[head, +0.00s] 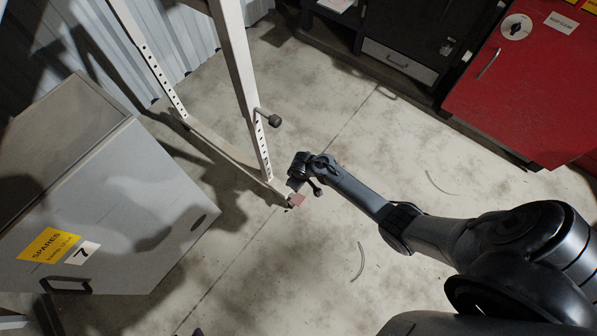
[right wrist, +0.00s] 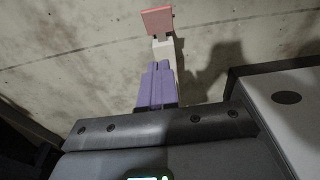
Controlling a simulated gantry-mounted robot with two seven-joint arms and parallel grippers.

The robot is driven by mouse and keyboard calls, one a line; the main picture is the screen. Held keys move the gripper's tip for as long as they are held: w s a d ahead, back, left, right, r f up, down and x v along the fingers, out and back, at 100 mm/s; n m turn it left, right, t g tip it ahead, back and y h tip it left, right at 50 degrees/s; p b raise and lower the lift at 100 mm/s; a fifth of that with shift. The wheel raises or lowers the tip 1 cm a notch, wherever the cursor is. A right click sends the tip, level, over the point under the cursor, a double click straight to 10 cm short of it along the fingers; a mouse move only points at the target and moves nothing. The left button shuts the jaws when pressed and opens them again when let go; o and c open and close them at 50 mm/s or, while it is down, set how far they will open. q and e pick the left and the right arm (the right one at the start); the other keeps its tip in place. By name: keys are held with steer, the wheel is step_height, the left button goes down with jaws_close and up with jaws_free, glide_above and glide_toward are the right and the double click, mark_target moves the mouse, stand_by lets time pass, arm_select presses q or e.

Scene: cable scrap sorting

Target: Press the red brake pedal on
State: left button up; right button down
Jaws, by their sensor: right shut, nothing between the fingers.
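The red brake pedal (head: 297,201) is a small flat pad low at the foot of a white upright post. It shows in the right wrist view as a pinkish plate (right wrist: 157,21) just beyond my fingertips, with a pale stem (right wrist: 163,49) below it. My right gripper (right wrist: 161,66) has its purple fingers shut with nothing between them, and they point toward the pedal. Whether they touch the stem I cannot tell. In the head view my right wrist is just above the pedal and hides the fingers.
A white perforated frame (head: 241,85) with a dark knob (head: 274,120) rises beside the pedal. A grey SPARES cabinet (head: 110,215) stands at left. A red cabinet (head: 530,90) is at upper right. Cable scraps (head: 360,262) lie on the open concrete floor.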

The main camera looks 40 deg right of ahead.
steer(key=b, duration=0.9)
glide_above(299, 199)
steer(key=f, duration=1.1)
steer(key=shift+w+a+f, duration=0.15)
steer(key=shift+w+f, duration=0.15)
steer(key=shift+s+f+b, duration=0.4)
steer(key=shift+s+f, duration=0.1)
steer(key=shift+f, duration=0.1)
steer(key=shift+w, duration=0.1)
